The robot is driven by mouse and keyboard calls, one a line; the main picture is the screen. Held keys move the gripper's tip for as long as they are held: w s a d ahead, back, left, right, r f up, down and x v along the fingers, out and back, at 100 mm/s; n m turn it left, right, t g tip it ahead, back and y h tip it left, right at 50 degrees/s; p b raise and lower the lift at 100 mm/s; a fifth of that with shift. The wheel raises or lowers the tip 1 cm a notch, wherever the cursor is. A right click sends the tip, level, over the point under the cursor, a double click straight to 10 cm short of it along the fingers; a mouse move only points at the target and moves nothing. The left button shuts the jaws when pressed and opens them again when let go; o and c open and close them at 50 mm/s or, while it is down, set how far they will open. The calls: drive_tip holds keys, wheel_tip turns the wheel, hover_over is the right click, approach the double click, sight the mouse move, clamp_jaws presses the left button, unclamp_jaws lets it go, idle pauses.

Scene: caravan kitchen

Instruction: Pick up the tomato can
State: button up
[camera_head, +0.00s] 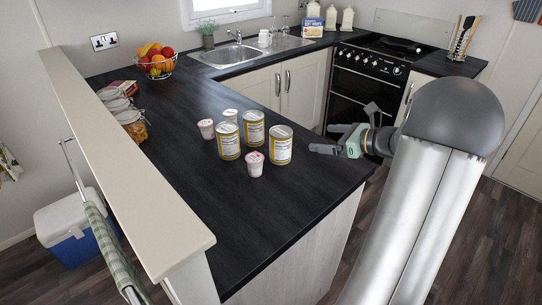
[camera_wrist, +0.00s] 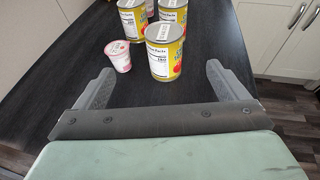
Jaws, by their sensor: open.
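Three tin cans with yellow and white labels stand upright on the dark worktop. The nearest to my gripper is the right one (camera_head: 281,145); in the wrist view this can (camera_wrist: 164,52) shows a red tomato-like picture on its label. The other two, a left can (camera_head: 229,141) and a back can (camera_head: 253,129), look alike; their full labels are hidden. My gripper (camera_head: 331,139) is open and empty, right of the cans at the worktop's edge. In the wrist view its fingers (camera_wrist: 159,72) are spread, with the nearest can ahead between them, apart from both.
A pink-and-white cup (camera_head: 254,164) stands close to the nearest can, left of it in the wrist view (camera_wrist: 118,56). Another cup (camera_head: 206,129) and a small pot (camera_head: 230,115) stand behind. A fruit basket (camera_head: 156,64) and jars (camera_head: 131,124) are farther left. The front worktop is clear.

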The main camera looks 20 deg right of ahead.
drive_tip(key=p, duration=0.2)
approach(281, 131)
drive_tip(key=x, duration=0.4)
drive_tip(key=shift+w+f, duration=0.15)
drive_tip(key=shift+f, duration=0.35)
drive_tip(key=shift+f+p+x, duration=0.2)
drive_tip(key=shift+p+x, duration=0.75)
drive_tip(key=shift+x, duration=2.05)
drive_tip(key=c, duration=1.2)
drive_tip(key=shift+r, duration=0.1)
drive_tip(key=shift+c, duration=0.9)
drive_tip(key=shift+r, duration=0.1)
